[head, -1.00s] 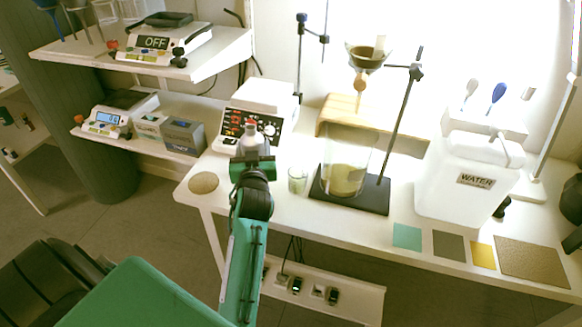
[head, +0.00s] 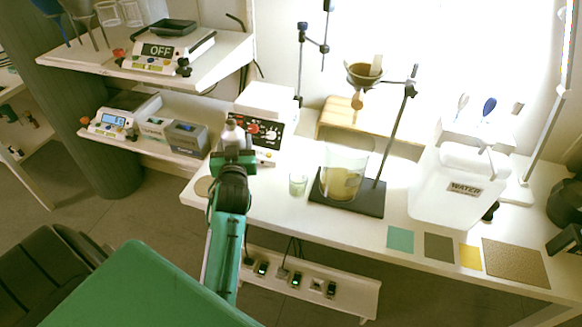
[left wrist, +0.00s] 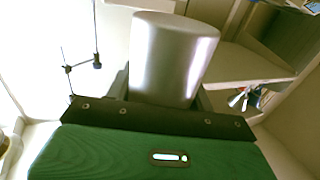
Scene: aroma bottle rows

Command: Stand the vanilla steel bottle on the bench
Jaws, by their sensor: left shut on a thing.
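My left gripper (head: 232,156) is shut on a silver steel bottle (head: 232,132). The bottle also fills the top middle of the left wrist view (left wrist: 172,58), standing up out of the jaws; its lower part is hidden by them. No label is readable on it. In the head view the gripper and bottle are in front of the left end of the white bench (head: 300,222), near a round cork mat (head: 203,187) that the gripper partly covers. I cannot tell how high the bottle is above the bench. My right gripper is not in view.
Behind the gripper is a white instrument with a dark knob panel (head: 262,132). To the right are a small glass (head: 298,184), a large beaker (head: 343,172) on a stand and a white water container (head: 455,190). Coloured squares, including a teal one (head: 400,239), lie along the front edge.

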